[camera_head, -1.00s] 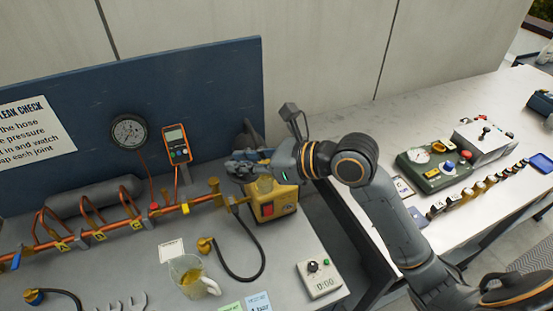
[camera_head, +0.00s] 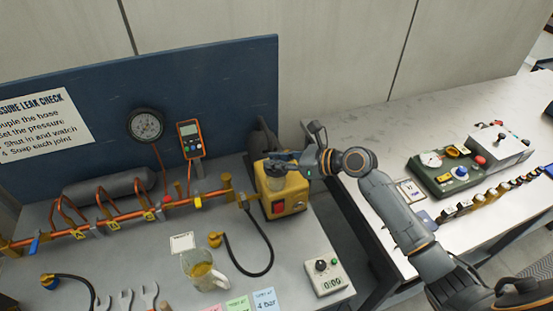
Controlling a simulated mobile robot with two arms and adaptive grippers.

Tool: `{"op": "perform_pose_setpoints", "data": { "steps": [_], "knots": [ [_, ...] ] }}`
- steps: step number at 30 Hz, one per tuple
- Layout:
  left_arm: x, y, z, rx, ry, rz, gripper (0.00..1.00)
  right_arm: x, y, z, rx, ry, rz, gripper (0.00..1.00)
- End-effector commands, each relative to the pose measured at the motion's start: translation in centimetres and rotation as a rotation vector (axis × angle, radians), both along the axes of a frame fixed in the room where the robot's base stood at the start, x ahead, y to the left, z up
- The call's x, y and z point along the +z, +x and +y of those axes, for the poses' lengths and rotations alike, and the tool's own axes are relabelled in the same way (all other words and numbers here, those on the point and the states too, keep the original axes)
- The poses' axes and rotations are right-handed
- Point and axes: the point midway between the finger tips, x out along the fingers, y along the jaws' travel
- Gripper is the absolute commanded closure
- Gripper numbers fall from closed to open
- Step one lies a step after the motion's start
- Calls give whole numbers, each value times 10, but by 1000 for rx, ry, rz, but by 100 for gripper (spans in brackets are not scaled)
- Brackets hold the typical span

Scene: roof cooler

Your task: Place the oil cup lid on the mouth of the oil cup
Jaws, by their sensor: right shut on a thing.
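My right gripper (camera_head: 271,160) reaches in from the right and is shut just above the yellow pump (camera_head: 292,197). The thing in its jaws is small and mostly hidden by the fingers; I cannot make out its shape, so I cannot confirm that it is the lid. A small clear cup (camera_head: 276,183), which looks like the oil cup, stands on the pump's left part, right below the fingertips. The fingers cover its mouth, and I cannot tell whether the held thing touches it. My left gripper is not in view.
A clear jug (camera_head: 204,271) of yellow oil stands near the front. A black hose (camera_head: 250,272) curls on the bench beside it. Copper pipework (camera_head: 120,220) runs along the left, with a pressure gauge (camera_head: 146,125) behind. A timer box (camera_head: 325,277) sits at the front right.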

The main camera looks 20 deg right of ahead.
Motion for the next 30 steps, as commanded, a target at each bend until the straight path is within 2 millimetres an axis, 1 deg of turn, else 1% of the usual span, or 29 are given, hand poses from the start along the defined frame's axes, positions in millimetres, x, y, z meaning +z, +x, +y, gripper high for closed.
{"op": "perform_pose_setpoints", "data": {
  "steps": [12,13,14,15,16,26,30],
  "knots": [
    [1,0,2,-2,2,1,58,-6,0,1,1,1,1,100],
    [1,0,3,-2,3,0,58,-6,0,1,1,0,0,76],
    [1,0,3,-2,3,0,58,-6,0,1,1,0,0,70],
    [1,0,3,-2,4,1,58,-6,0,1,1,0,0,62],
    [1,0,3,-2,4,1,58,-6,0,1,1,0,0,59],
    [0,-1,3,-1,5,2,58,-3,0,0,1,0,0,59],
    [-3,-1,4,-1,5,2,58,2,-9,-10,0,-1,0,59]
  ]
}}
